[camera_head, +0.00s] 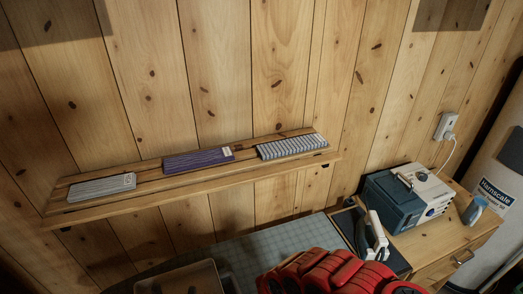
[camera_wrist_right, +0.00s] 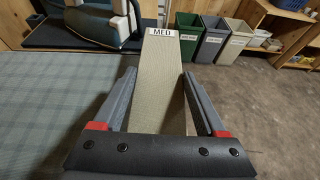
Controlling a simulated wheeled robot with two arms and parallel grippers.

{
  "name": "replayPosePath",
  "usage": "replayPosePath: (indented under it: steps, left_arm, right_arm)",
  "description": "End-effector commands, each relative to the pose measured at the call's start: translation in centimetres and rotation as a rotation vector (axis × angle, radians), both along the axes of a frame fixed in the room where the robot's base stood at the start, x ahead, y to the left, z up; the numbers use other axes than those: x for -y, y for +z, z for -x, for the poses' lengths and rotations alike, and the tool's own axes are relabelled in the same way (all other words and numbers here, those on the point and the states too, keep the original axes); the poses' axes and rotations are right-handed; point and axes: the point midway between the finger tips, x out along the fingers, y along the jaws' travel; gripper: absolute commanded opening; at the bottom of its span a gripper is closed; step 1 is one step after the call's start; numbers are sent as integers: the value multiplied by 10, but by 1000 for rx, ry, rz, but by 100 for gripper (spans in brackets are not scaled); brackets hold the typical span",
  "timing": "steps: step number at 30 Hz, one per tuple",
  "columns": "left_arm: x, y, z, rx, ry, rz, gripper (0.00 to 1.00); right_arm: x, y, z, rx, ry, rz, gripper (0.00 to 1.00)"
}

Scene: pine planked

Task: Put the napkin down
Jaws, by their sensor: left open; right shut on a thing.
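In the right wrist view my right gripper (camera_wrist_right: 160,105) is shut on a long beige folded piece with a woven look, which I take for the napkin (camera_wrist_right: 165,70). A white label reading MED is at its far end. The napkin points away from the palm, between the two grey fingers. The table (camera_wrist_right: 40,105) with its blue-grey checked top lies to the left in that view, and floor shows to the right. I cannot make out my left gripper in either view.
A wooden wall shelf (camera_head: 110,205) carries a grey striped piece (camera_head: 102,187), a purple piece (camera_head: 198,159) and a grey checked piece (camera_head: 292,146). A blue-and-white box (camera_head: 405,200) and a white-handled device (camera_head: 375,237) stand right. Bins (camera_wrist_right: 213,40) stand on the floor.

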Motion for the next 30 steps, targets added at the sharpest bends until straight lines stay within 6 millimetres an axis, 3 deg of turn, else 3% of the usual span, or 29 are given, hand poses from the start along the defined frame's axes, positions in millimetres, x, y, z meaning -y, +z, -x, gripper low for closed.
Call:
replayPosePath:
  steps: [22, 30]
  left_arm:
    - [0, -49, 0, 0, 0, 0, 67]
    - [0, -42, 0, 0, 0, 0, 67]
  right_arm:
    - [-68, -11, -48, 5, 3, -4, 18]
    - [-78, -9, -55, 1, 1, -3, 18]
